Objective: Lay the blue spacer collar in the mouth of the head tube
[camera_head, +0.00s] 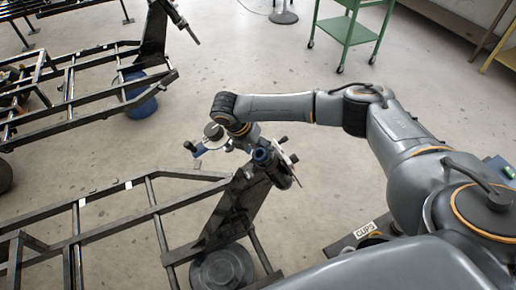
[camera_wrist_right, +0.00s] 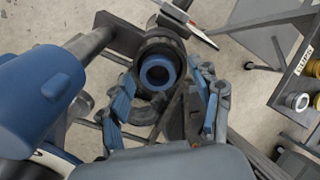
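The black head tube (camera_head: 284,174) stands tilted at the top of a dark frame plate. The blue spacer collar (camera_head: 262,155) sits at its mouth. In the right wrist view the collar (camera_wrist_right: 157,72) is a blue ring inside the dark rim of the head tube (camera_wrist_right: 166,46), roughly concentric with it. My right gripper (camera_wrist_right: 167,96) is open, its blue-padded fingers apart on either side below the collar, with nothing held between them. In the head view the right gripper (camera_head: 240,142) is just left of the tube mouth. My left gripper is not in view.
The black ladder frame (camera_head: 120,224) extends left from the head tube. A tray labelled CLIPS (camera_head: 348,240) is at lower right; the right wrist view shows rings in it (camera_wrist_right: 298,101). A green cart (camera_head: 350,30) and another frame (camera_head: 70,85) stand farther back on open floor.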

